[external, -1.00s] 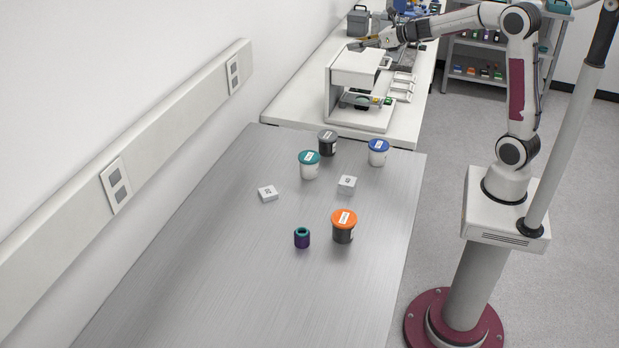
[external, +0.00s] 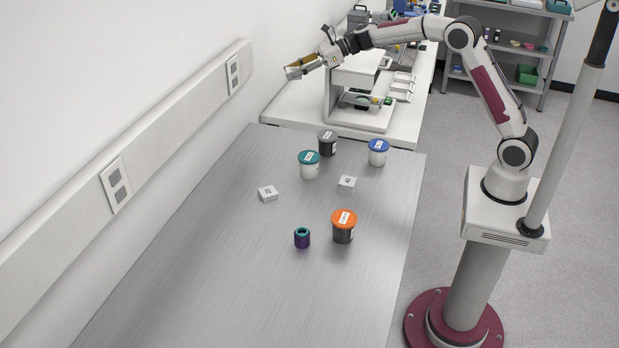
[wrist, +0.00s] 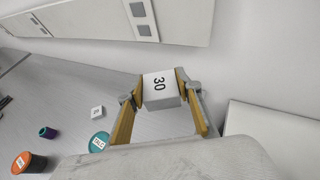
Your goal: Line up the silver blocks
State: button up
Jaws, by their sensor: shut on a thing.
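My gripper (external: 298,68) is raised at the far left of the interferometer and shut on a silver block. In the wrist view this block (wrist: 160,90) sits between the fingertips of my gripper (wrist: 161,88), its white top label reading 30. Two more silver blocks lie apart on the metal table: one on the left (external: 268,193), nearer the wall, and one farther right (external: 347,183). The left one also shows in the wrist view (wrist: 97,112). Their labels are too small to read surely.
The white interferometer (external: 355,80) stands on the rear bench (external: 290,105). Lidded jars with teal (external: 309,164), dark grey (external: 327,143), blue (external: 378,152) and orange (external: 343,226) lids stand around the blocks. A purple cylinder (external: 302,238) is in front. The near table (external: 230,290) is clear.

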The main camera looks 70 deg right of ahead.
jog(key=w+a+f+n+g+y, duration=0.1)
jog(key=a+f+n+g+y, duration=0.1)
jog(key=a+f, duration=0.3)
jog(key=w+a+f+n+g+y, duration=0.1)
jog(key=a+f+n+y, duration=0.1)
jog(key=a, duration=0.6)
jog(key=n+g+y, duration=0.2)
jog(key=n+g, duration=0.2)
send_over(271, 174)
notch_tip(271, 174, down, 10)
jog(key=r, duration=0.1)
jog(key=shift+a+f, duration=0.1)
jog(key=shift+f, duration=0.15)
jog(key=shift+f, duration=0.1)
jog(key=shift+f, duration=3.25)
jog(key=shift+f, duration=0.65)
jog(key=o, duration=1.3)
jog(key=shift+r, duration=0.1)
